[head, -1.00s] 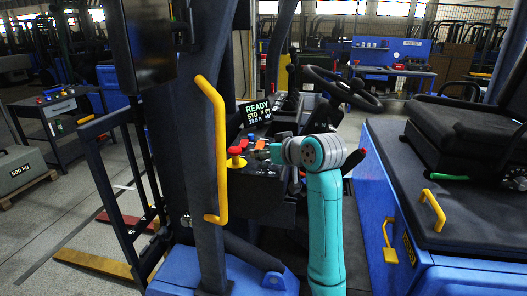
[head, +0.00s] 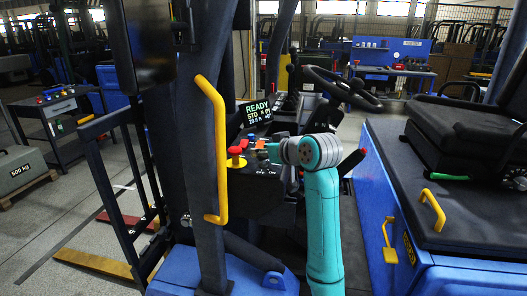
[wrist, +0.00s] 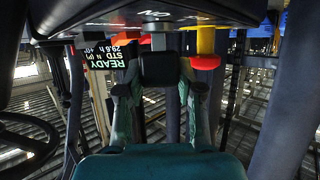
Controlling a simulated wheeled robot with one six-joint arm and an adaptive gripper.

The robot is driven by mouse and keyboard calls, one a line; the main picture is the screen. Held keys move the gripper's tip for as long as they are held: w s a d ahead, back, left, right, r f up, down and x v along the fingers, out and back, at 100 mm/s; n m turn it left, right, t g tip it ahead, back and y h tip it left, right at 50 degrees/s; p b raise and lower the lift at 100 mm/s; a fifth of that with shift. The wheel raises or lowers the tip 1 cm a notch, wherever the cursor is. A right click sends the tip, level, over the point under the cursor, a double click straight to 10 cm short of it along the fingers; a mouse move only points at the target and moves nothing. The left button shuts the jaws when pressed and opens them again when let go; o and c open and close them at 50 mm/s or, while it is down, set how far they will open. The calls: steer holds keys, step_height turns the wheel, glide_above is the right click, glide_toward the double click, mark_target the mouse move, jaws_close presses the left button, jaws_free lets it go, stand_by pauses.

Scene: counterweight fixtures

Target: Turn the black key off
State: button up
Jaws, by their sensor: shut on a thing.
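The black key (wrist: 162,68) shows in the wrist view, hanging from the panel with a metal shank above its dark head. My gripper (wrist: 161,90) has one finger on each side of the key head and is shut on it. In the head view my gripper (head: 270,152) is at the truck's control panel, and the key is hidden behind it. An upside-down "ON" label is on the panel above the key in the wrist view. The display (head: 257,112) reads READY. It also shows upside down in the wrist view (wrist: 104,60).
A red mushroom button (head: 236,151) on a yellow base stands just left of my gripper; the wrist view shows it right of the key (wrist: 205,62). A yellow grab handle (head: 219,150) is on the pillar further left. The steering wheel (head: 342,88) is behind my arm.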

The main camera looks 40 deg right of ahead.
steer(key=shift+d+n+y, duration=0.1)
steer(key=shift+n+y, duration=0.7)
steer(key=shift+y, duration=0.1)
steer(key=shift+n+g+y, duration=0.4)
steer(key=shift+n+y, duration=1.6)
steer(key=shift+y, duration=0.3)
steer(key=o, duration=1.2)
steer(key=shift+c, duration=0.2)
steer(key=v, duration=1.2)
